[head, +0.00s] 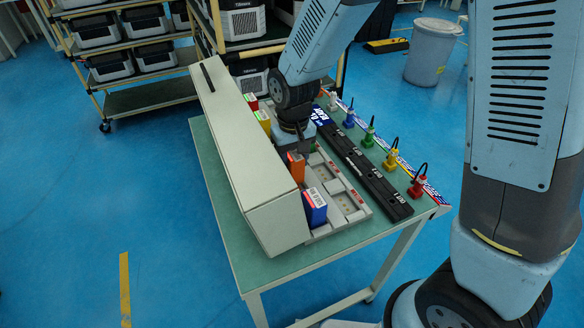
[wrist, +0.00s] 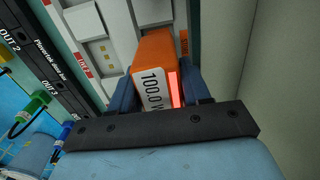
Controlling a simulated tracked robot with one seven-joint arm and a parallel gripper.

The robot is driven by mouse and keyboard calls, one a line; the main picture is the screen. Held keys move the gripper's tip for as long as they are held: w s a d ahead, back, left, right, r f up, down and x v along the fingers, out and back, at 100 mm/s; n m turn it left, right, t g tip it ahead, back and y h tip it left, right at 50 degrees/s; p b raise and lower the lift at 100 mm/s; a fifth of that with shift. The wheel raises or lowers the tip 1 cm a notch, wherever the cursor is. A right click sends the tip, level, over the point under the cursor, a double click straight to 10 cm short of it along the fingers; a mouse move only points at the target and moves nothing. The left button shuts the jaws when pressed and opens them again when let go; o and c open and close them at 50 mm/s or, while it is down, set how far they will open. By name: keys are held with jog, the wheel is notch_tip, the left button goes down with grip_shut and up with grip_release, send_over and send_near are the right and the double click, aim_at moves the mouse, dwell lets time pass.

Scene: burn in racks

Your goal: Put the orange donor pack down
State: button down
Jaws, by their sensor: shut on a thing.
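The orange pack (wrist: 154,50) is between the two dark blue fingers of my gripper (wrist: 160,90) in the wrist view. Its white label reads 100.0 W, and a red strip glows beside the label. In the head view the orange pack (head: 296,168) stands upright at the grey slotted tray (head: 345,203), behind the blue pack (head: 314,207). My gripper reaches down there from behind; its fingers are mostly hidden. I cannot tell whether the pack's underside touches the tray.
A long beige housing (head: 245,150) runs along the left side of the table. Red (head: 251,102) and yellow-green (head: 263,120) packs stand farther back. A black strip (head: 365,170) and several coloured plugs with cables line the right side. Shelves with bins stand behind.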

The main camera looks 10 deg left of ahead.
jog(key=shift+w+a+f, duration=0.1)
jog(key=shift+w+f, duration=0.05)
jog(key=shift+f, duration=1.6)
jog(key=c, duration=0.5)
grip_release()
jog(key=shift+f, duration=0.1)
notch_tip(320, 180, up, 12)
jog(key=shift+r, duration=0.15)
